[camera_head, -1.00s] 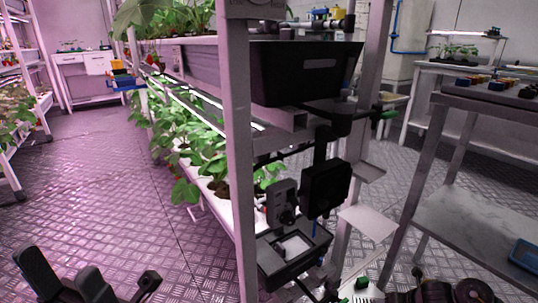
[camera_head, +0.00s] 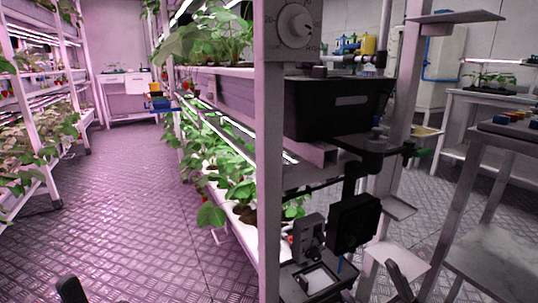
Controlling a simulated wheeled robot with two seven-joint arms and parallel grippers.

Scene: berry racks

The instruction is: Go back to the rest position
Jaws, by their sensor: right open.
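Only the tops of my grippers show, along the bottom edge of the head view. My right gripper (camera_head: 402,284) is a dark finger part at the bottom right, in front of the rack's lower shelf plate. It is open, with nothing seen in it. My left gripper (camera_head: 71,290) shows as one dark fingertip at the bottom left, over the floor. The rest of it is cut off, so its opening cannot be told. Both look apart from the plants and the rack.
A berry rack with a pale post (camera_head: 268,170), a dial (camera_head: 296,24), a black bin (camera_head: 335,122) and leafy plants stands in the middle. Another planted rack (camera_head: 35,110) is at the left. A metal table (camera_head: 500,250) is at the right. The patterned floor (camera_head: 140,200) between the racks is clear.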

